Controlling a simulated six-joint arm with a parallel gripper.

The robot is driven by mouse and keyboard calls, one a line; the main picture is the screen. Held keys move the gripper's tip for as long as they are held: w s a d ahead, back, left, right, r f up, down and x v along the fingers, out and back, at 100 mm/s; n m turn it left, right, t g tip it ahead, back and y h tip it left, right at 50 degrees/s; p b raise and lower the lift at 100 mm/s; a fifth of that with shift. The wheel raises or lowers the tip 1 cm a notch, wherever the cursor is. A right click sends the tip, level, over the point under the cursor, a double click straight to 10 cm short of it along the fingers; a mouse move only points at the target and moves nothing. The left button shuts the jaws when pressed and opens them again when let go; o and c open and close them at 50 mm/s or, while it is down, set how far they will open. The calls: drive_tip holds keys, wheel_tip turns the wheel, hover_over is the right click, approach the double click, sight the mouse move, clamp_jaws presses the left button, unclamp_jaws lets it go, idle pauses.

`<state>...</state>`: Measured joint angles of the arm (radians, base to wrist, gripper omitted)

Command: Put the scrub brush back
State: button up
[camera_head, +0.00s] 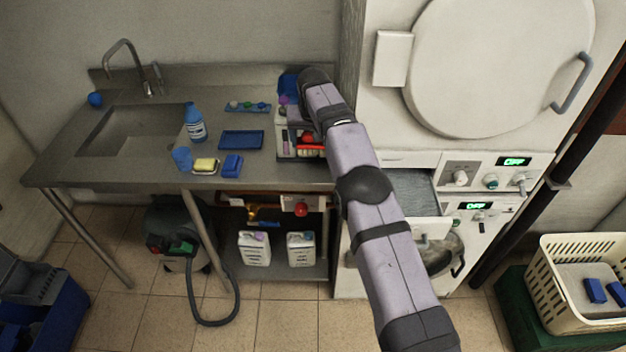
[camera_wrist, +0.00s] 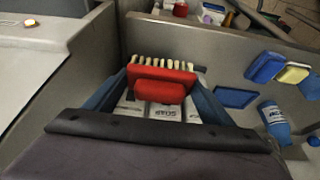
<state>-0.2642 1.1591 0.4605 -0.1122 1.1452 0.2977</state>
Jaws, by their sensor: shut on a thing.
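The scrub brush (camera_wrist: 162,72) has a red back with a raised red grip and a row of cream bristles along its far edge. My gripper (camera_wrist: 160,88) is shut on it, with a blue finger at each side. White boxes with dark print (camera_wrist: 165,111) show beneath the brush. In the head view my arm hides most of the gripper. A red patch (camera_head: 308,139) beside my arm appears to be the brush, at the open-fronted holder (camera_head: 284,146) on the counter's right end. I cannot tell whether the brush touches anything below it.
Left of the holder on the steel counter are a blue tray (camera_head: 241,140), a blue bottle (camera_head: 195,126), a blue cup (camera_head: 182,159), a yellow sponge (camera_head: 205,164) and a blue block (camera_head: 232,164). The sink (camera_head: 135,130) is farther left. White machines (camera_head: 415,160) stand close on the right.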

drive_tip(key=shift+w+f, duration=0.1)
drive_tip(key=shift+f, duration=0.15)
drive_tip(key=shift+f+p, duration=1.15)
drive_tip(key=shift+f, duration=3.8)
drive_tip(key=shift+f, duration=0.2)
drive_tip(key=o, duration=1)
drive_tip(key=shift+o, duration=0.2)
drive_tip(key=shift+r, duration=0.3)
